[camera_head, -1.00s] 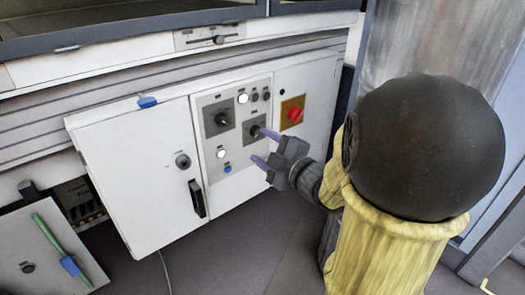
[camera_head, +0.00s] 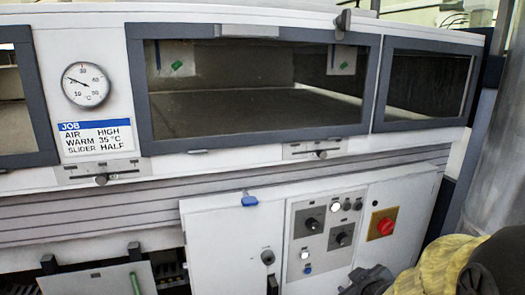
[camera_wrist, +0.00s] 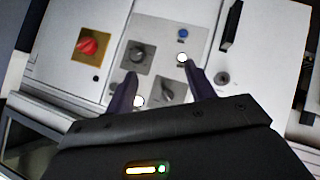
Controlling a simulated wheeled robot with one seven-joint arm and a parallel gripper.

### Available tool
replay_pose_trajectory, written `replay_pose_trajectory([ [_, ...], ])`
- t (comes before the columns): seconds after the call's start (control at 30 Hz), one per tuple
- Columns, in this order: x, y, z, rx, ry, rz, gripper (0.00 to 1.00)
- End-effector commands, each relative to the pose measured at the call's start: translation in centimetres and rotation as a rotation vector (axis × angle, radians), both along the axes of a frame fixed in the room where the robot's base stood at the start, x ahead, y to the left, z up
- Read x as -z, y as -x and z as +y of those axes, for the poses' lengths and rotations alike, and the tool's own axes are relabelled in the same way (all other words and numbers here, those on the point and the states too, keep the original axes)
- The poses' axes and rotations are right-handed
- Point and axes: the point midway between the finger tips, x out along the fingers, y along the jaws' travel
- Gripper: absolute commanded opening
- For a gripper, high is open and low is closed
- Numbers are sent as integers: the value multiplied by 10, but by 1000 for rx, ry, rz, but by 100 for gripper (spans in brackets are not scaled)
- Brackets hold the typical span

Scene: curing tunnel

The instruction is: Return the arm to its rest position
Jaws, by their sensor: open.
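My gripper (camera_head: 366,280) is at the bottom of the head view, in front of the lower part of the control cabinet. Its fingertips are hard to make out there. In the wrist view my gripper (camera_wrist: 158,70) has two dark fingers spread apart with nothing held between them. The control panel (camera_head: 322,238) lies beyond them, seen upside down in the wrist view. Whether the fingers touch the panel cannot be told. My yellow arm covers the bottom right of the head view.
The cabinet carries dark knobs (camera_head: 311,223), lit white lamps and a red rotary switch (camera_head: 385,226). Above are tunnel windows (camera_head: 260,85), a round gauge (camera_head: 86,85), a job card (camera_head: 97,137) and sliders (camera_head: 320,154). A metal cylinder (camera_head: 500,170) stands at right.

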Motion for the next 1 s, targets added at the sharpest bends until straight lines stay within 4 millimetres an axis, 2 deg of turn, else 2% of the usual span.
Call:
replay_pose_trajectory([
  [0.03,-7,8,6,45,-39,65,54],
  [0.3,3,63,41,303,-230,411,54],
  [0.57,-9,113,65,485,-356,665,54],
  [0.83,-56,111,62,483,-350,651,54],
  [1.0,-95,111,62,483,-350,651,54],
])
